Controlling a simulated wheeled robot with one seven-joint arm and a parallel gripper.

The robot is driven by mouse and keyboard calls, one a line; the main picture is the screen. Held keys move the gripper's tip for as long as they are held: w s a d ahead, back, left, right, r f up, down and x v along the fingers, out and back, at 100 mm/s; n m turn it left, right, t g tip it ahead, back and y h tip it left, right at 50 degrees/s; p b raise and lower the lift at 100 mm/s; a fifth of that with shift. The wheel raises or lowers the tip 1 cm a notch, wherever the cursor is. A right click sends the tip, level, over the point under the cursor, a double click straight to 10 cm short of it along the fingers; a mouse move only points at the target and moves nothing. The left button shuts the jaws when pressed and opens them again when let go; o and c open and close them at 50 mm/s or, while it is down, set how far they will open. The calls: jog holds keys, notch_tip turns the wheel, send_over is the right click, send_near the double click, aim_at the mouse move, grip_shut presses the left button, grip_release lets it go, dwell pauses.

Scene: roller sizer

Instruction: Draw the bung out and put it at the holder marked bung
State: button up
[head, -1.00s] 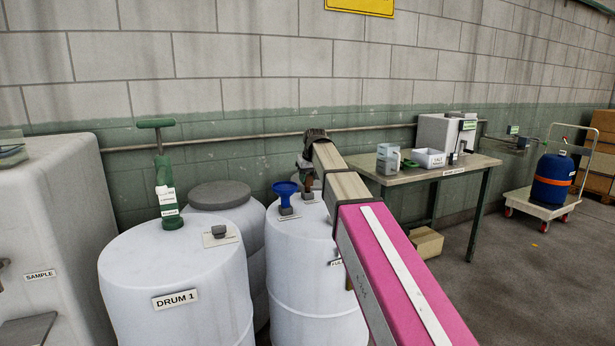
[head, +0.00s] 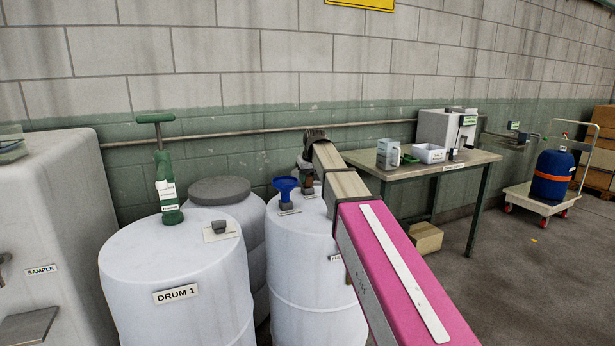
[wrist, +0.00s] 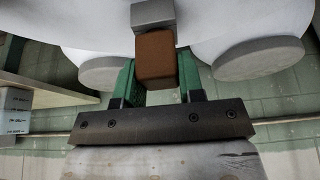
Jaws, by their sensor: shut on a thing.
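My gripper (wrist: 157,82) has its green fingers shut on a brown block (wrist: 156,55), which I take to be the bung. In the wrist view a grey block (wrist: 153,14) is right beyond the brown block; I cannot tell whether they touch. In the head view my gripper (head: 306,172) points down over the right white drum (head: 300,252), and the brown block (head: 307,183) shows small above a grey mount on the drum top. The drum label is partly hidden by my arm. No sign reading "bung" is legible.
DRUM 1 (head: 176,268) carries a green pump (head: 166,180) and a grey mount (head: 219,227) with a label plate. A pipe runs along the wall behind.

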jog(key=shift+f, duration=0.25)
jog(key=o, duration=1)
jog(key=v, duration=1)
jog(key=shift+s+r, duration=0.2)
jog(key=shift+r, duration=0.1)
jog(key=shift+d, duration=0.1)
